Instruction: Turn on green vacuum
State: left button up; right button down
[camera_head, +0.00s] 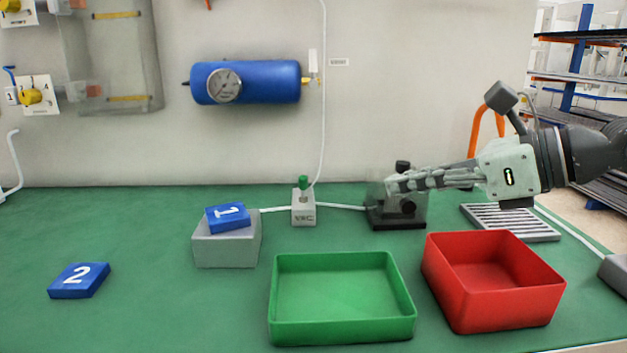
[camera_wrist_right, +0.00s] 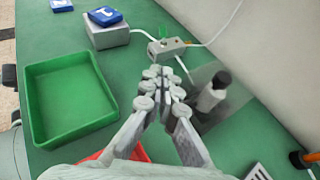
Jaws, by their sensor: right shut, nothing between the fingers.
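The vacuum switch is a small grey box (camera_head: 303,216) marked "VAC", with a green lever (camera_head: 303,183) standing upright on top. It stands on the green bench near the wall. In the right wrist view, the box (camera_wrist_right: 168,47) and its green lever (camera_wrist_right: 163,32) lie beyond my fingertips. My right gripper (camera_head: 392,186) is shut and empty, pointing left, to the right of the switch and apart from it. In the head view its fingers pass in front of a grey device with a black knob. The gripper also shows in the wrist view (camera_wrist_right: 164,78). My left gripper is not in view.
The black-knobbed device (camera_head: 404,211) stands right of the switch, by my fingers. A green tray (camera_head: 342,333) and red bin (camera_head: 505,307) stand in front. Grey block (camera_head: 226,251) carries blue block 1 (camera_head: 228,217); blue block 2 (camera_head: 79,280) lies left. White hoses run along the wall.

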dwell(0.3)
jog(key=p, duration=0.2)
send_near(307, 187)
jog(key=a+f, duration=0.1)
jog(key=w+a+f, duration=0.1)
jog(key=shift+f, duration=0.4)
jog(key=shift+w+a+r+p, duration=0.3)
jog(key=shift+w+a+p, duration=0.2)
jog(key=shift+w+a, duration=0.35)
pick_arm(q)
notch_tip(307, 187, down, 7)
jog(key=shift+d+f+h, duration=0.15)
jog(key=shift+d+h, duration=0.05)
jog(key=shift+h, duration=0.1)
pick_arm(e)
jog(key=shift+w+a, duration=0.35)
jog(key=shift+a, duration=0.1)
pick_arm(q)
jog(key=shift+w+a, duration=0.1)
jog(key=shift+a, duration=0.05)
pick_arm(e)
jog(key=shift+d, duration=0.15)
